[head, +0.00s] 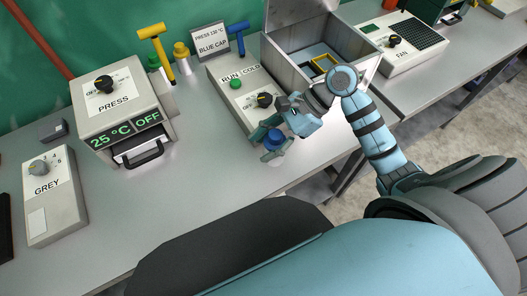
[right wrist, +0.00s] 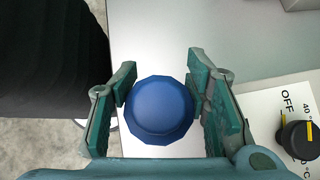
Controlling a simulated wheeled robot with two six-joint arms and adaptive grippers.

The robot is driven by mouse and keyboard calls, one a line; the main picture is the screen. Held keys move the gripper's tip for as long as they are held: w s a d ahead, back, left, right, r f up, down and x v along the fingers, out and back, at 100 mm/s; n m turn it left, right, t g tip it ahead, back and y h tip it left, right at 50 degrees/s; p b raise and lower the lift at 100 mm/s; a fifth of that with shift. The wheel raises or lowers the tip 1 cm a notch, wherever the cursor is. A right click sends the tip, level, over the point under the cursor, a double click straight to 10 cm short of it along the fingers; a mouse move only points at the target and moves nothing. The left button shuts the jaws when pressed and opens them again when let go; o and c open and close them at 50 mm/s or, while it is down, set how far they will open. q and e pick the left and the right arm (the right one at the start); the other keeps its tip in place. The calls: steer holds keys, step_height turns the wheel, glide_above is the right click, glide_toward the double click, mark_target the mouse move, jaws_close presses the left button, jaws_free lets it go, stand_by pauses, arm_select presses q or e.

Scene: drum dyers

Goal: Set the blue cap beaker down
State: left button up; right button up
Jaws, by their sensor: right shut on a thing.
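The blue cap beaker (head: 274,138) shows in the head view near the front edge of the grey table, in front of the drum dyer. In the right wrist view its round blue cap (right wrist: 159,108) lies between my two green fingers and hides most of what is below it. My right gripper (head: 274,143) is shut on it, with a finger on each side. I cannot tell whether the beaker touches the table. My left gripper is not in view.
The drum dyer (head: 239,95) with its knob stands just behind. The press (head: 115,105) and the grey control box (head: 52,198) stand to the left, and a box marked FAN (head: 385,65) to the right. The grey table (head: 190,190) is clear left of the gripper.

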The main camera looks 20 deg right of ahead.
step_height(320, 180, down, 4)
steer(key=shift+f, duration=0.1)
steer(key=shift+f, duration=0.1)
steer(key=shift+f+b, duration=0.1)
steer(key=shift+b, duration=0.2)
steer(key=o, duration=1.3)
steer(key=shift+o, duration=0.2)
steer(key=shift+r+p, duration=0.4)
steer(key=shift+p, duration=0.05)
steer(key=b+v, duration=0.2)
steer(key=v, duration=0.9)
steer(key=shift+d+r, duration=0.2)
steer(key=shift+d, duration=0.1)
